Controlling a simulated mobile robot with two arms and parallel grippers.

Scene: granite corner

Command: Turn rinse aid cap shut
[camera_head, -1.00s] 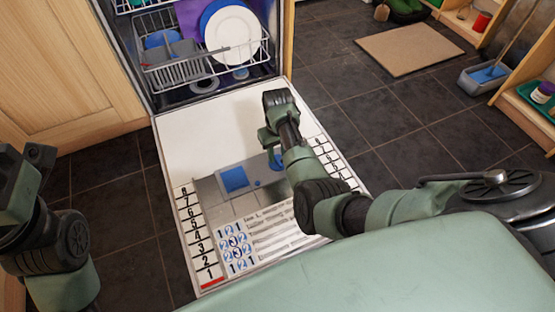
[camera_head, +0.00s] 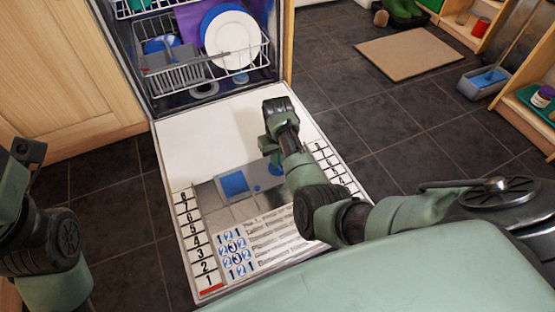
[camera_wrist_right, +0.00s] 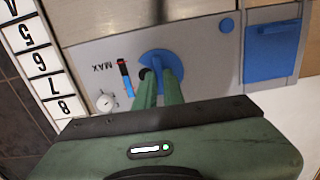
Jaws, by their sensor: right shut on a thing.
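The rinse aid cap (camera_wrist_right: 160,60) is round and blue, set in the grey dispenser panel (camera_wrist_right: 205,60) on the open dishwasher door (camera_head: 190,140). My right gripper (camera_wrist_right: 160,80) is shut on the cap, its green fingers close together at it and hiding part of it. In the head view my right gripper (camera_head: 268,150) is over the right part of the panel, and a bit of the blue cap (camera_head: 277,168) shows beside it. The blue detergent lid (camera_head: 234,183) is left of it. My left gripper (camera_head: 20,165) is at the left edge, away from the door; its fingers are unclear.
A dial (camera_wrist_right: 106,101) and a MAX gauge (camera_wrist_right: 126,78) with a red mark sit beside the cap. The dishwasher rack (camera_head: 190,70) holds plates (camera_head: 232,42) behind the door. A mat (camera_head: 408,52) and a dustpan (camera_head: 484,82) lie on the floor at right.

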